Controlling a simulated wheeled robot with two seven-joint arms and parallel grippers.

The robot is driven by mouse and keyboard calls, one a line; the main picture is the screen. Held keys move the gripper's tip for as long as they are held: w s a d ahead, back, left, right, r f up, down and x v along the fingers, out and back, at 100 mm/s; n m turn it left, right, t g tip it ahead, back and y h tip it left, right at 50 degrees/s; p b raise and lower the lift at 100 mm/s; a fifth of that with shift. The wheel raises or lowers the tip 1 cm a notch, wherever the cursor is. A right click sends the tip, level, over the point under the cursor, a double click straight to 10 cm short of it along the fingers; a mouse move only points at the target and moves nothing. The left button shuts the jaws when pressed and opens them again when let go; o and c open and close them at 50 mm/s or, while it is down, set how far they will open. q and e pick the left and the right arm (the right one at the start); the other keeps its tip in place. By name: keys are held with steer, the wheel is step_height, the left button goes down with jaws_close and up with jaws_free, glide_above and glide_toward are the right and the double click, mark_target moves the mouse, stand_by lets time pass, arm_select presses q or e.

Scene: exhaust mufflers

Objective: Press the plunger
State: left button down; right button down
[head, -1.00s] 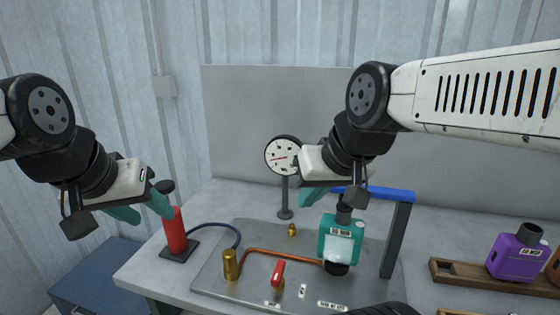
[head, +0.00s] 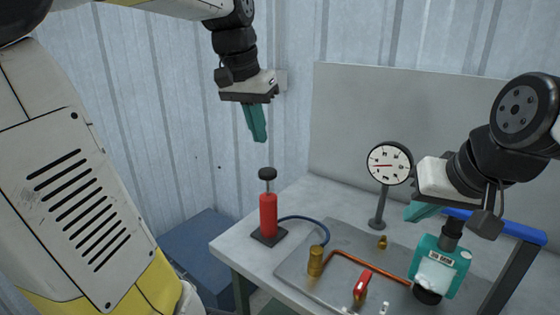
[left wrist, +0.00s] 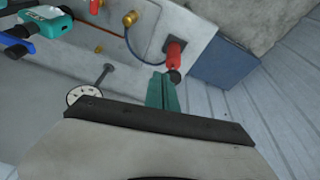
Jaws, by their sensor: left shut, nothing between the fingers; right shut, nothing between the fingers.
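The plunger is a red cylinder (head: 268,215) on a dark square base, with a black knob (head: 267,174) on a raised rod. It stands upright at the table's left corner. In the left wrist view the red cylinder (left wrist: 174,54) lies just beyond the fingertips, with its knob (left wrist: 174,76) nearer the camera. My left gripper (head: 258,138) is shut and empty, pointing down above the knob with a gap between them. It also shows in the left wrist view (left wrist: 161,76). My right gripper (head: 410,213) is shut and empty, beside the gauge post and near the teal muffler (head: 437,265).
A round gauge (head: 389,164) stands on a post behind the metal plate (head: 292,271). A blue hose (head: 305,219) runs from the plunger to a brass fitting (head: 316,261). A red-handled valve (head: 361,285) and a blue-topped frame (head: 510,231) are to the right. A blue box (head: 208,247) sits below left.

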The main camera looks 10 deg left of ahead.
mark_target(268, 170)
arm_select(q)
steer(key=w+a+m+g+y, duration=0.1)
steer(key=w+m+g, duration=0.1)
steer(key=w, duration=1)
steer(key=shift+w+r+g, duration=0.2)
steer(key=shift+r+g, duration=0.25)
steer(key=shift+g, duration=0.15)
steer(key=shift+a, duration=0.1)
step_height(268, 170, down, 14)
steer(key=shift+f, duration=0.1)
step_height(268, 170, down, 6)
steer(key=shift+r, duration=0.25)
steer(key=shift+s, duration=0.1)
steer(key=shift+f, duration=0.1)
